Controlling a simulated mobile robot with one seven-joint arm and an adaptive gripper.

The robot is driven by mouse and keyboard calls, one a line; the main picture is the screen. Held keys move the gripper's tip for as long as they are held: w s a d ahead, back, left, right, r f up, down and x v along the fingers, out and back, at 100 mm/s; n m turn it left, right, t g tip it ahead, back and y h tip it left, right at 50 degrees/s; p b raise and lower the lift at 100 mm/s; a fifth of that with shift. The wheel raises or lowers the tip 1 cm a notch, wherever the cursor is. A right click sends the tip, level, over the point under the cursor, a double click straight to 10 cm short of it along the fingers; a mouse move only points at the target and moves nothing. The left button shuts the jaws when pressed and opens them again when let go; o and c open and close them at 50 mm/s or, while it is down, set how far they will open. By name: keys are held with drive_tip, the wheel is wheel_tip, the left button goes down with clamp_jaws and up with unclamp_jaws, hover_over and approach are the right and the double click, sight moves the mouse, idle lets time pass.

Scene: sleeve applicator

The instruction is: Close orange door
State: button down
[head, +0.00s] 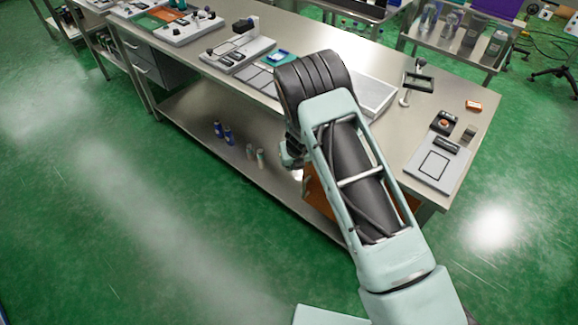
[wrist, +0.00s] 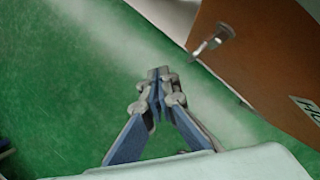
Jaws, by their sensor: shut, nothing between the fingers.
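The orange door (wrist: 270,45) shows at the upper right of the wrist view as a flat brown-orange panel with a metal handle (wrist: 213,42) and part of a white label. In the head view only parts of the orange door (head: 318,190) show behind my arm, under the table. How far it stands open cannot be told. My gripper (wrist: 160,75) is shut and empty. In the wrist view it lies to the left of the handle and a little below it, apart from it, over the green floor. In the head view my arm hides most of the gripper.
A long steel table (head: 440,110) carries devices and trays. Its lower shelf (head: 190,115) holds blue bottles (head: 223,132) and pale bottles (head: 256,156). The green floor at the left is clear. A second steel table (head: 465,45) with containers stands at the back right.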

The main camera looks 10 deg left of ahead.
drive_tip(key=s+a+r, duration=0.1)
drive_tip(key=s+r, duration=0.2)
drive_tip(key=r, duration=0.6)
drive_tip(key=shift+s+a+r+p, duration=0.15)
drive_tip(key=shift+s+a+p, duration=0.1)
drive_tip(key=shift+a+p, duration=0.1)
drive_tip(key=shift+d, duration=0.1)
